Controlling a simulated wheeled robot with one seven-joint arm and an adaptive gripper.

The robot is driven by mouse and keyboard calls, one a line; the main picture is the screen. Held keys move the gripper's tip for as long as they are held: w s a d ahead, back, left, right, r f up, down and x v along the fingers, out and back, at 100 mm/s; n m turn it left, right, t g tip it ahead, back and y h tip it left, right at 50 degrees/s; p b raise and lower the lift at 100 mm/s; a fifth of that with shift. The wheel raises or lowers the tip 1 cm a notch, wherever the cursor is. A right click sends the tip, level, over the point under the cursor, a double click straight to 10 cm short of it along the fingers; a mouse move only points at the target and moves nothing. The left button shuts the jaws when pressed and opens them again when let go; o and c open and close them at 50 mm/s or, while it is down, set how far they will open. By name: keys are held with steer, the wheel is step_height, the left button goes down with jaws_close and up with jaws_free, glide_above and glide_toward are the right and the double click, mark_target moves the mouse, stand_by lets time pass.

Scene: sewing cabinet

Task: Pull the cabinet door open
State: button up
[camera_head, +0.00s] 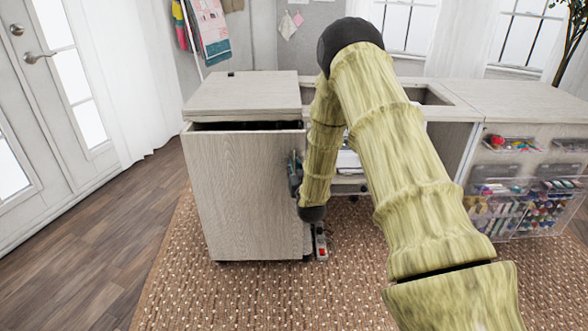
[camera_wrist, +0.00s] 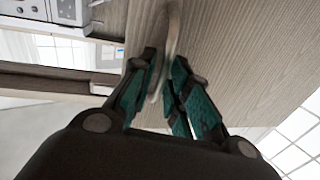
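The cabinet door (camera_head: 245,195) is a tall light wood-grain panel on the left cabinet in the head view. A dark gap shows along its top edge, below the cabinet top, so it stands a little away from the body. In the wrist view the door (camera_wrist: 235,60) fills the upper right. Its pale slim handle (camera_wrist: 173,22) runs down between my fingers. My gripper (camera_wrist: 165,62) has its teal-padded fingers drawn close together, one on each side of the handle, and looks shut on it. In the head view my gripper (camera_head: 295,175) is at the door's right edge, partly hidden by my arm.
The cabinet top (camera_head: 245,92) overhangs the door. A desk (camera_head: 510,97) joins on the right, with clear drawers (camera_head: 520,215) of coloured supplies. A woven rug (camera_head: 190,285) lies in front, with free floor (camera_head: 100,255) to the left.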

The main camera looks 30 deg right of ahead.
steer(key=shift+w+d, duration=0.15)
steer(key=shift+w, duration=0.2)
jaws_close()
